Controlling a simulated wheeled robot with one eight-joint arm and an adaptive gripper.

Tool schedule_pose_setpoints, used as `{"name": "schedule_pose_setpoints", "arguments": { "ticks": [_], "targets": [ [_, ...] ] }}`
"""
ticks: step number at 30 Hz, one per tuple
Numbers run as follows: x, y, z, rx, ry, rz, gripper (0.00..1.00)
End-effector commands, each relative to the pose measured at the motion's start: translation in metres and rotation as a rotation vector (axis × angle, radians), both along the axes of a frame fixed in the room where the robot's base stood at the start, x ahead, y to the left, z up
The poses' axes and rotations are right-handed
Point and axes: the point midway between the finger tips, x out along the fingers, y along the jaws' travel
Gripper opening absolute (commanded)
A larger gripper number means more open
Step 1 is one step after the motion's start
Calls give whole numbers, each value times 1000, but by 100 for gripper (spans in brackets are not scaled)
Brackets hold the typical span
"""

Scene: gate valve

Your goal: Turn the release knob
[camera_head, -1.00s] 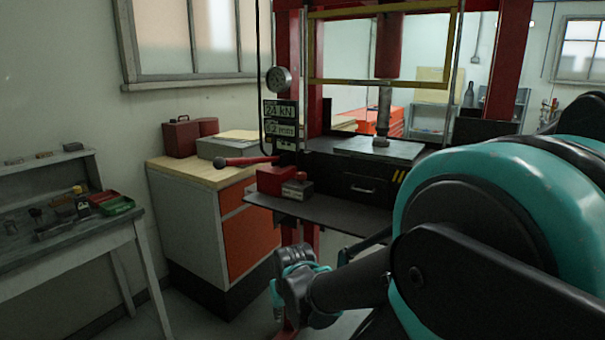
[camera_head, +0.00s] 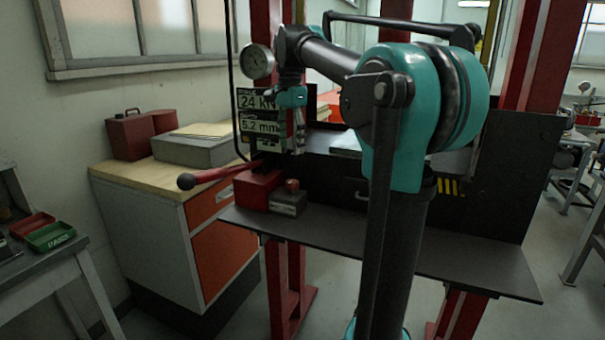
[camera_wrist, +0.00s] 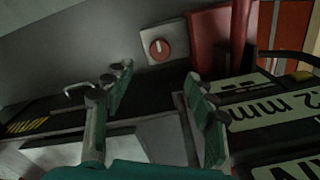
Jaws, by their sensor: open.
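The release knob (camera_head: 292,185) is a small red knob on top of a grey block (camera_head: 288,203), beside a red box on the press shelf. In the wrist view the knob (camera_wrist: 159,49) is a red disc with a pale mark on a square grey plate. My gripper (camera_head: 297,150) points down above the knob, in front of the display panel, with a clear gap between. In the wrist view its two fingers (camera_wrist: 158,82) are apart with nothing between them, and the knob shows beyond the gap between the tips.
The red lever (camera_head: 215,175) with a dark ball end sticks out left of the red box (camera_head: 257,190). Displays reading 24 kN and 5.2 mm (camera_head: 262,126) are close behind my gripper. The dark shelf (camera_head: 400,250) has free room right of the block.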

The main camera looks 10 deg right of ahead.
Motion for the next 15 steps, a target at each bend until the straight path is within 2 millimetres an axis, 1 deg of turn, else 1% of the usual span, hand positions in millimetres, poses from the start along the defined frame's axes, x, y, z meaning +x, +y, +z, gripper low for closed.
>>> {"name": "schedule_pose_setpoints", "arguments": {
  "ticks": [2, 5, 8, 15],
  "targets": [
    [0, 1, 1, -1, 4, -10, 56],
    [0, 1, -7, 0, 4, -11, 56],
    [0, 0, -22, -1, 4, -11, 56],
    [0, 0, -69, 0, 3, -10, 56]
  ]
}}
